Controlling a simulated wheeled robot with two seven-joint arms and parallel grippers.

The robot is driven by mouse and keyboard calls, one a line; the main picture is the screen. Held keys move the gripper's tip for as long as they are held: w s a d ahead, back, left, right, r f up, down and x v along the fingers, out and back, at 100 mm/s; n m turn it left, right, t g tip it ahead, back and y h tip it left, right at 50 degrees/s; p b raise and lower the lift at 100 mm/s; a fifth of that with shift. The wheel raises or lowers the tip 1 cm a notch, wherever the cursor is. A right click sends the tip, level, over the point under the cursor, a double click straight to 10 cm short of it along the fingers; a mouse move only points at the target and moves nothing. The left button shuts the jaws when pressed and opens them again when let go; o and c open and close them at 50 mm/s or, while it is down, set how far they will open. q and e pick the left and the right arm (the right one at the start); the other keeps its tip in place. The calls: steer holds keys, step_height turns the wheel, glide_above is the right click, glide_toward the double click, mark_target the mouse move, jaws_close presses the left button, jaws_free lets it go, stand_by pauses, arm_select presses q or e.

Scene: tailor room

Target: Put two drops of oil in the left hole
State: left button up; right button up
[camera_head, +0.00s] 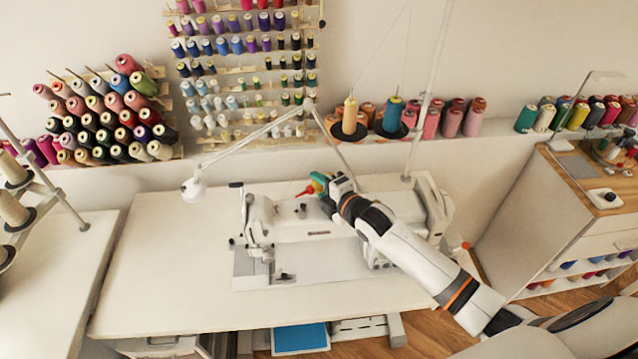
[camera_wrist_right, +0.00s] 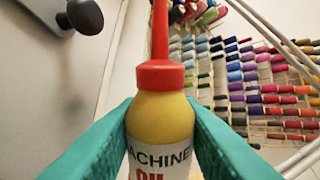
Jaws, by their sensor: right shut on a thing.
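My right gripper (camera_head: 326,187) is above the white sewing machine (camera_head: 335,222), over its arm near the middle. It is shut on the oil bottle (camera_head: 314,187), whose red nozzle points left and slightly down. In the right wrist view the bottle (camera_wrist_right: 160,115) shows a yellow body, a red cap and a "MACHINE OIL" label between the two teal fingers. The nozzle tip is cut off at the top of that view. Small fittings (camera_head: 302,208) sit on top of the machine left of the gripper; the holes are too small to tell apart. My left gripper is not in view.
The machine stands on a white table (camera_head: 160,260) with free room at its left. A lamp (camera_head: 196,188) on a jointed arm hangs over the table's left part. Thread stands (camera_head: 350,128) rise behind the machine. Thread racks (camera_head: 245,60) cover the wall.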

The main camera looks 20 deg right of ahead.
steer(key=shift+a+r+n+p, duration=0.1)
steer(key=shift+r+n+p, duration=0.3)
steer(key=shift+n, duration=0.3)
steer(key=shift+s+n+h, duration=0.1)
steer(key=shift+n+h, duration=0.3)
steer(key=shift+n, duration=0.3)
steer(key=shift+r, duration=0.1)
stand_by(0.6)
